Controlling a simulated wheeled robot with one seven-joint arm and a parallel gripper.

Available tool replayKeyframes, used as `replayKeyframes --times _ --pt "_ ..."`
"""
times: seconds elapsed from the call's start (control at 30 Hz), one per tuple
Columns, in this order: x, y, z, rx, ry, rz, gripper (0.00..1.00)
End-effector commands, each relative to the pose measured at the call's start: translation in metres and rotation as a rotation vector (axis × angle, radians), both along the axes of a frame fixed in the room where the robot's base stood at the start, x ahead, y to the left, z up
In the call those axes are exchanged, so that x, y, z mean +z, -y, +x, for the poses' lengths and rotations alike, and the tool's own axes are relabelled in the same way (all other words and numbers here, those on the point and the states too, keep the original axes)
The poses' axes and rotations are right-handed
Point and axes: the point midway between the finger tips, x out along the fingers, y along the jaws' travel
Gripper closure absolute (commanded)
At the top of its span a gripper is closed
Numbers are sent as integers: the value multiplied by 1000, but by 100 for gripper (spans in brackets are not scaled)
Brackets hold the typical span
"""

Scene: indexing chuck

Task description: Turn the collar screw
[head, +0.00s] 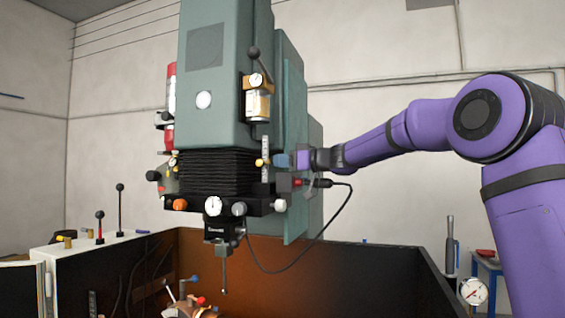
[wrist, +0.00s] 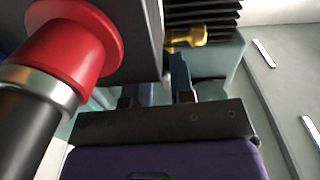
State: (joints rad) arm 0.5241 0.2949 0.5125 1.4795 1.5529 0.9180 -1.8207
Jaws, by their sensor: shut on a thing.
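The collar screw appears to be the brass piece (wrist: 188,38) beside the dark bellows in the wrist view. In the head view a small yellow knob (head: 259,162) shows at the right side of the machine head, just left of my fingertips. My gripper (head: 277,160) reaches in from the right, level with it. Its blue fingers also show in the wrist view (wrist: 166,72), with the brass piece at their tips. The gripper is shut on the collar screw. The left fingertip and the exact contact are hidden behind a dark block.
A red connector (wrist: 75,42) with a metal ring and black plug is close to my gripper; its cable (head: 318,252) hangs down. Black bellows (head: 215,172) and a dial-bearing block (head: 213,206) are to the left. The dark enclosure wall (head: 385,280) is below.

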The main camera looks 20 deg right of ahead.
Motion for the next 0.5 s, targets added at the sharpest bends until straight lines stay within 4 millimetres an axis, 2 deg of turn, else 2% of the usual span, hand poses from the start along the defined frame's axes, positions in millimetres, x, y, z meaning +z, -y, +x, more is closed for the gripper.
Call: replayKeyframes --times 0.5 --pt "0 0 0 0 -259 187 100"
